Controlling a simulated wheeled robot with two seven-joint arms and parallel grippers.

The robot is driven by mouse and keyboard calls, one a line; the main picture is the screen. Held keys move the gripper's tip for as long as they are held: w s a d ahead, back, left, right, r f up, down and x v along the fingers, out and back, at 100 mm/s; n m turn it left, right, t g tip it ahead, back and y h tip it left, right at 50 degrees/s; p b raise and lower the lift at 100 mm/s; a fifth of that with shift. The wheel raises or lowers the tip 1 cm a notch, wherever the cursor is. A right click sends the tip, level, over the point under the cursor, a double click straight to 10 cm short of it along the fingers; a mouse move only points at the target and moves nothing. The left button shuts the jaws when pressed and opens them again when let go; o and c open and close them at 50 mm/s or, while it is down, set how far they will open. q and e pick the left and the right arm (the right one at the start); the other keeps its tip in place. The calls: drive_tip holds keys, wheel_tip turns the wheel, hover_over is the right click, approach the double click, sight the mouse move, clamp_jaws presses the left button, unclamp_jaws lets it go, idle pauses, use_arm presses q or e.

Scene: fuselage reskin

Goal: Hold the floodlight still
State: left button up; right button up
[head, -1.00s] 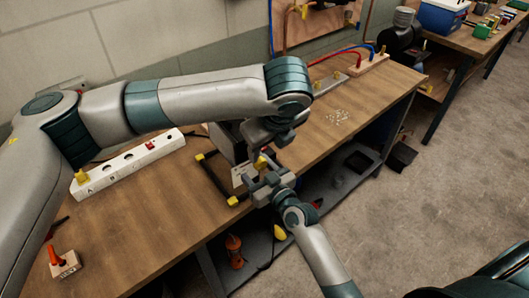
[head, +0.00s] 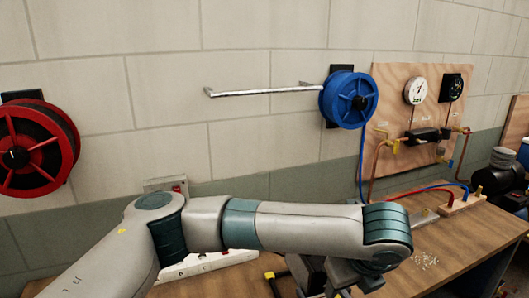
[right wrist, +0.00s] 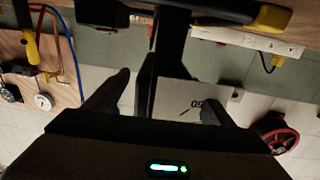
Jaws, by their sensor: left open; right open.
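The floodlight (head: 303,274), dark grey with a black, yellow-tipped stand (head: 270,276), is on the workbench at the bottom of the head view. My left arm and the picture edge hide much of it. My left gripper (head: 345,284) is open beside the floodlight; its fingertips are hardly visible. In the right wrist view, which looks upside down, my right gripper (right wrist: 165,88) is open. A dark upright bar (right wrist: 168,55), seemingly part of the floodlight, stands between its fingers. I cannot tell whether the fingers touch anything.
The wooden workbench (head: 455,245) runs along the block wall. A white socket strip (head: 208,262) lies behind my left arm. A red reel (head: 35,150), a blue reel (head: 348,98), a metal rail (head: 262,91) and a gauge board (head: 420,100) are on the wall.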

drive_tip(key=v, duration=1.2)
